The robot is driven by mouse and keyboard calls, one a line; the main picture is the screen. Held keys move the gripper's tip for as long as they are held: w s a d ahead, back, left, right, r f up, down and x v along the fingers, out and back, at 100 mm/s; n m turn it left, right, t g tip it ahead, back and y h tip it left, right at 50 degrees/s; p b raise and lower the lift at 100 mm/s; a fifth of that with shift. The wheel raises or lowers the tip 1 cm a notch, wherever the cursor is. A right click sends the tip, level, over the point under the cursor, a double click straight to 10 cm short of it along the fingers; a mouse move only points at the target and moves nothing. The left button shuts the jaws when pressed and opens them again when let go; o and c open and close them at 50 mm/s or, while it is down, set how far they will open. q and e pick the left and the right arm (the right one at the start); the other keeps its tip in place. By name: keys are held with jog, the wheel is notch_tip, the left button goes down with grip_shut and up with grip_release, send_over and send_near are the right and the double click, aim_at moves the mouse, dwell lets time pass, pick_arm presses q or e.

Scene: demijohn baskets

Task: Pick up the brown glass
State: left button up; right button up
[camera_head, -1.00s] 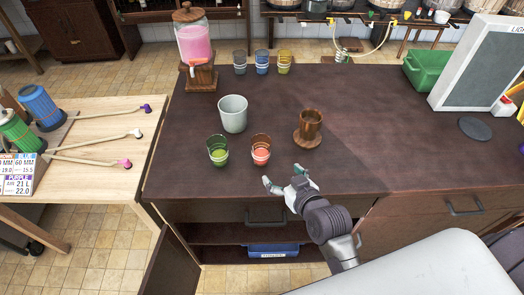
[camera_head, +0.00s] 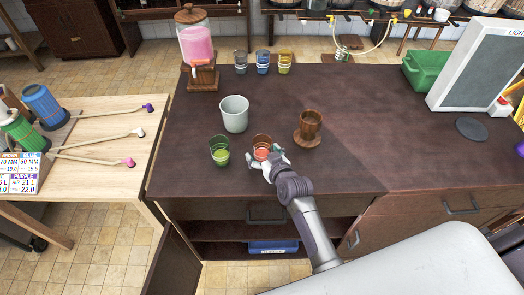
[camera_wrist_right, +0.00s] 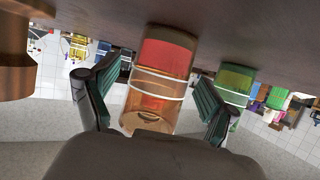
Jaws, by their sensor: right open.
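The brown glass (camera_head: 262,142), a see-through amber tumbler with pale bands and red contents, stands near the front edge of the dark counter (camera_head: 375,150). In the right wrist view, which is upside down, the brown glass (camera_wrist_right: 163,75) fills the middle. My right gripper (camera_head: 265,158) is open at the glass, with one finger on each side of it. The wrist view shows a small gap between the glass and each green-padded finger; contact is not visible. My left gripper is out of view.
A green glass (camera_head: 219,150) stands close on the left. A white-grey bucket (camera_head: 234,114) is behind, and a wooden cup (camera_head: 310,122) on a round base stands to the right. Several glasses and a pink-filled dispenser (camera_head: 194,42) are at the back. The counter's right-middle is clear.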

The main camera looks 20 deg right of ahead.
aim_at(261, 139)
jog(key=shift+w+f, duration=0.25)
jog(key=shift+w, duration=0.3)
jog(key=c, duration=1.4)
jog(key=shift+r, duration=0.2)
jog(key=shift+c, duration=0.2)
jog(key=shift+r, duration=1.15)
jog(key=shift+w+d+r+b, duration=0.15)
jog(key=shift+d+r+b, duration=0.1)
jog(key=shift+r+b, duration=0.45)
jog(key=w+d+r+b, duration=0.3)
jog(key=w+d+r, duration=0.4)
jog(key=d, duration=0.1)
jog(key=shift+d, duration=0.15)
jog(key=shift+w, duration=0.15)
